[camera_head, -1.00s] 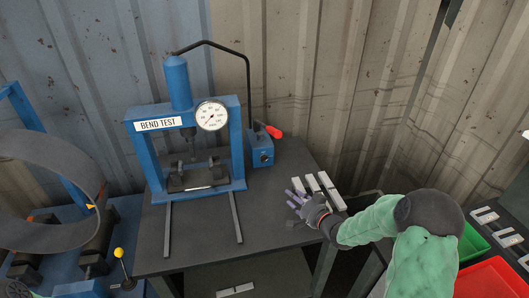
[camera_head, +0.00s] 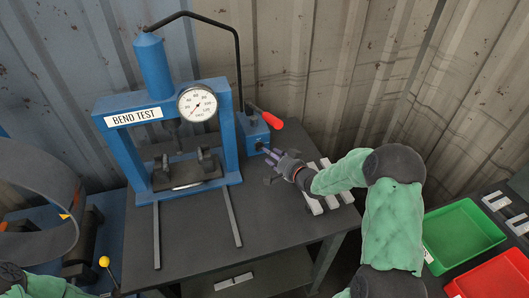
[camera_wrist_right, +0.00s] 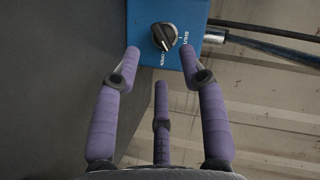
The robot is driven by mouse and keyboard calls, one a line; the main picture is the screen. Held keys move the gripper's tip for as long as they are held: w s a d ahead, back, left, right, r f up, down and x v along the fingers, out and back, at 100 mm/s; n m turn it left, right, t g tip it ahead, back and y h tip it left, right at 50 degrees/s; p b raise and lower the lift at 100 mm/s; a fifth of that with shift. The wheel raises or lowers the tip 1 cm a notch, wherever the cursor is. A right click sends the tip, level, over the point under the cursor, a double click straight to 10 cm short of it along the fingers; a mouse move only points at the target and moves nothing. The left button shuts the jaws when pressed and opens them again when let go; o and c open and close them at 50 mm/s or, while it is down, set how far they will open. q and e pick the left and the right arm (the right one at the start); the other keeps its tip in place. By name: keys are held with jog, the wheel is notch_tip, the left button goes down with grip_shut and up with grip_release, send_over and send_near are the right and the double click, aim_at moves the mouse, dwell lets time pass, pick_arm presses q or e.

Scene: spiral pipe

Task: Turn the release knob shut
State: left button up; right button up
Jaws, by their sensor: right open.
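The release knob (camera_wrist_right: 164,36) is a round black knob with a raised grip on the face of a blue pump box (camera_head: 254,131). SHUT and OPEN are printed beside it. Its grip lies slanted in the right wrist view, with a pale mark at the end toward OPEN. My right gripper (camera_head: 273,161) is in front of the box, just short of the knob. In the right wrist view my right gripper (camera_wrist_right: 160,56) has its purple fingers spread and empty, with the knob beyond and between the two upper fingertips. I see no contact. My left gripper is out of view.
The blue bend test press (camera_head: 225,140) with its gauge stands left of the box. A red-handled lever (camera_head: 270,120) sticks out above the box. Pale bars (camera_head: 328,187) lie on the grey table (camera_head: 190,240) by my right wrist. Green (camera_head: 462,236) and red bins stand right.

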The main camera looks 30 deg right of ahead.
aim_at(260, 147)
jog(key=shift+b+x, duration=0.6)
jog(key=shift+x, duration=1.9)
grip_shut()
